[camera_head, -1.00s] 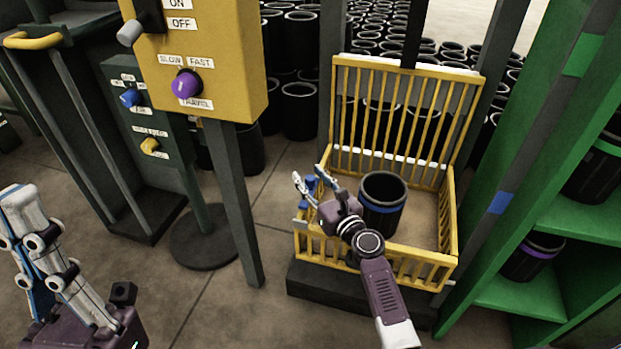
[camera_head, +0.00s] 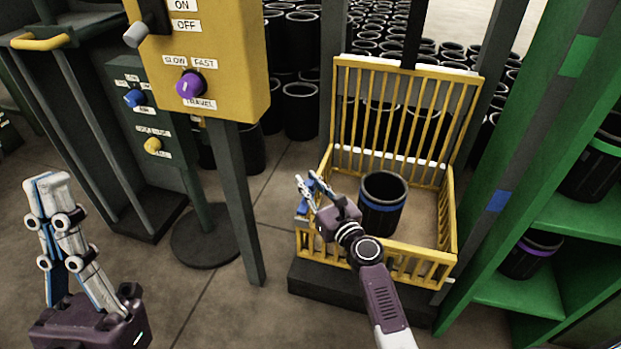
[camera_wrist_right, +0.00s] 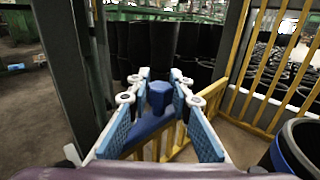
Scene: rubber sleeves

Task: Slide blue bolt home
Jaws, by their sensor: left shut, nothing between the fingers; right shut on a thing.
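The blue bolt (camera_wrist_right: 158,98) has a blue knob and a blue bar on top of the yellow barred gate. In the right wrist view its knob stands between the pads of my right gripper (camera_wrist_right: 161,76), which is shut on it. In the head view my right gripper (camera_head: 307,178) is at the left front corner of the yellow cage (camera_head: 420,268); only a little blue shows below its fingers, so how far the bolt is in cannot be told. My left gripper (camera_head: 47,182) is shut and empty at the lower left, pointing up.
A black bin with a blue band (camera_head: 382,205) stands in the cage. A yellow control box (camera_head: 215,65) on a post stands to the left. A green shelf (camera_head: 520,290) with black bins is to the right.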

